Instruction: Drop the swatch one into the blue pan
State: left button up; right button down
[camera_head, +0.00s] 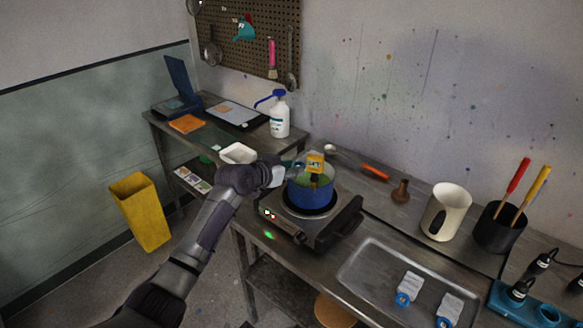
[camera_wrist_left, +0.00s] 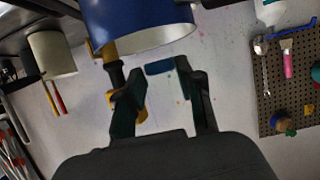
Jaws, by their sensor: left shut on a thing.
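The blue pan (camera_head: 312,194) stands on a hot plate in the head view, and its underside and side show at the top of the left wrist view (camera_wrist_left: 135,18). My left gripper (camera_head: 290,170) is at the pan's left upper side. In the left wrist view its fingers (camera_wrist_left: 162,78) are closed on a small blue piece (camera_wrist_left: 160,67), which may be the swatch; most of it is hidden. A yellow and black thing (camera_head: 315,162) stands up at the pan. Two pale pieces with blue ends (camera_head: 411,284) (camera_head: 449,305) lie on a metal tray.
A white spray bottle (camera_head: 279,118) and a white dish (camera_head: 238,153) stand behind. A cream jug (camera_head: 446,212) and a black pot (camera_head: 497,229) stand at right.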

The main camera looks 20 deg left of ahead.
pick_arm(q)
jog(key=o, duration=1)
jog(key=shift+c, duration=0.2)
jog(key=shift+o, duration=0.3)
pick_arm(e)
jog(key=shift+d, duration=0.25)
pick_arm(q)
jog(key=v, duration=1.2)
pick_arm(e)
jog(key=shift+s+a, duration=0.1)
pick_arm(q)
jog(key=shift+d, duration=0.1)
